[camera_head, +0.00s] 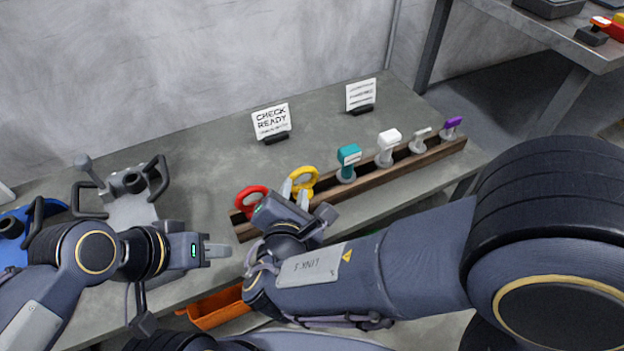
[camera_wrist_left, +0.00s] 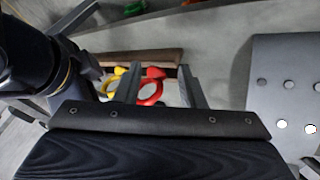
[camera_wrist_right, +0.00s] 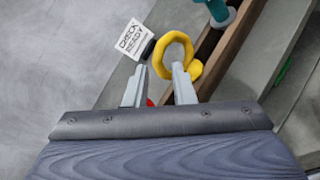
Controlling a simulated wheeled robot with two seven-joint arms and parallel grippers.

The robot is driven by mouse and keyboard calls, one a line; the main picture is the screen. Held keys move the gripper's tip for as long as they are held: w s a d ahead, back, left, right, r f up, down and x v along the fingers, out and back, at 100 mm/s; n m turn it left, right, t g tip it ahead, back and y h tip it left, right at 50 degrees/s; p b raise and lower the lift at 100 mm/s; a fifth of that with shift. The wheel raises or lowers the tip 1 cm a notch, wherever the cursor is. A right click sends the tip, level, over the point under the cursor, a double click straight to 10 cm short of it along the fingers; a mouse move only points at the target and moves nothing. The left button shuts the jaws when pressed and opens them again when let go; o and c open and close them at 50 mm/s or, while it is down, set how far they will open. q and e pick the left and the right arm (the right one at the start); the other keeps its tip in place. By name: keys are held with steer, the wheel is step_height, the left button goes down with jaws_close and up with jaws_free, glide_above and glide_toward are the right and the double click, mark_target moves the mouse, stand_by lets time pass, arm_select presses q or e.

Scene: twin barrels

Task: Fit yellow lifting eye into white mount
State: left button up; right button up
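The yellow lifting eye (camera_head: 305,178) is a ring standing in the dark wooden rack, beside the red ring. My right gripper (camera_head: 295,193) is at the yellow eye; in the right wrist view its fingers are apart, with the yellow ring (camera_wrist_right: 188,44) beyond them and overlapping the right-hand fingertip. I cannot tell whether they touch. A pale grey-white piece with black handles (camera_head: 128,208), possibly the white mount, is on the left of the table. My left gripper (camera_head: 216,250) is empty near the table's front, fingers apart in the left wrist view (camera_wrist_left: 160,82).
The wooden rack (camera_head: 400,163) also holds the red ring (camera_head: 251,197), a teal piece (camera_head: 348,160), a white piece (camera_head: 388,142) and others. Two signs (camera_head: 271,121) stand behind. A blue piece (camera_head: 16,235) is far left. An orange bin (camera_head: 217,308) sits below the front edge.

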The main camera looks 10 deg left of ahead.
mark_target(295, 179)
steer(key=x, duration=0.2)
steer(key=shift+w+a+f, duration=0.15)
steer(key=shift+w+f, duration=0.05)
steer(key=b+x, duration=0.1)
steer(key=x, duration=0.1)
steer(key=f+b+x, duration=0.1)
steer(key=x, duration=0.1)
steer(key=shift+a, duration=0.1)
steer(key=shift+w+f, duration=0.1)
steer(key=shift+w, duration=0.2)
jaws_close()
